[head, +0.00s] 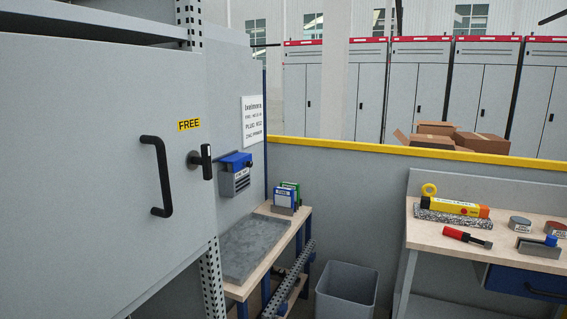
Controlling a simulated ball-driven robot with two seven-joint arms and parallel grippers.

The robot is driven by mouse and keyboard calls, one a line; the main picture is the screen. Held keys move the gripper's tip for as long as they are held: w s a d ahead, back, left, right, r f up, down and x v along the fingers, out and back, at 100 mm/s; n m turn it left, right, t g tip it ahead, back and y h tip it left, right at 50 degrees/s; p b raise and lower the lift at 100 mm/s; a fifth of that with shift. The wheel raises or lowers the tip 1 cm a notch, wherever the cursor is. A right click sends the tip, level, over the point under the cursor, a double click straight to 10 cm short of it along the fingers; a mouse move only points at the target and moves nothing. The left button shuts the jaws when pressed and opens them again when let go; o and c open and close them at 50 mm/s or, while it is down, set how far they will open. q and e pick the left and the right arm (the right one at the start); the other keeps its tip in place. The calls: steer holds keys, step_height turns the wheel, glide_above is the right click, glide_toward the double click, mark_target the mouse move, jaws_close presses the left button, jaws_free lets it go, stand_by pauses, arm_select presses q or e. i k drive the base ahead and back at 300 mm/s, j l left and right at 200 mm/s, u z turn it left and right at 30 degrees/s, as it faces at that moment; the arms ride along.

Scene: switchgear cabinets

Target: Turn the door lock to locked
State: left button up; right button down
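A grey cabinet door (80,150) fills the left of the head view and looks shut, or nearly so. Near its right edge is the door lock (205,161), a black T-shaped knob on a metal stem with its grip standing about upright. A yellow label reading "FREE" (189,125) is above and left of the lock. A black bow-shaped door handle (158,177) is to the left of the lock. Neither of my grippers is in view, and nothing touches the lock or handle.
A blue and grey box (236,174) is mounted on the wall right of the lock. A low bench (262,284) and a grey bin (346,290) stand below. At right, a workbench (420,234) carries tools. A yellow-topped partition (330,145) closes the back.

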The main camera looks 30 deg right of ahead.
mark_target(204, 161)
steer(key=z, duration=0.45)
steer(key=u, duration=0.4)
steer(key=i+l+u, duration=0.15)
steer(key=l+u, duration=0.2)
steer(key=l, duration=0.4)
steer(key=l+u, duration=0.4)
steer(key=l, duration=0.3)
